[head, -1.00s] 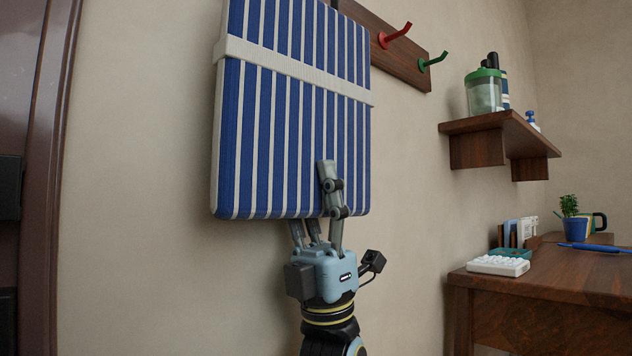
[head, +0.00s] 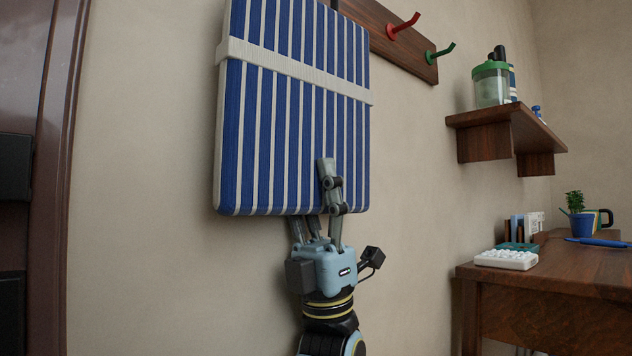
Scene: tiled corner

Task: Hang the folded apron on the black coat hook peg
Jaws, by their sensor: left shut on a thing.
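The folded apron (head: 270,135) is a flat block with blue and white stripes and a white band across its upper part. It hangs upright in front of the wall, and its top runs out of the head view. My left gripper (head: 329,190) is shut on its lower edge from below, one finger over the front face. The wooden hook rail (head: 380,30) runs behind the apron at the upper right. A red peg (head: 403,26) and a green peg (head: 440,54) show on it. No black peg is visible; the apron covers part of the rail. My right gripper is out of view.
A wall shelf (head: 500,125) with a green-lidded jar (head: 491,84) stands out at the right. Below it is a wooden desk (head: 560,275) with a calculator (head: 506,259) and a potted plant (head: 580,215). A dark door frame (head: 55,200) is at the left.

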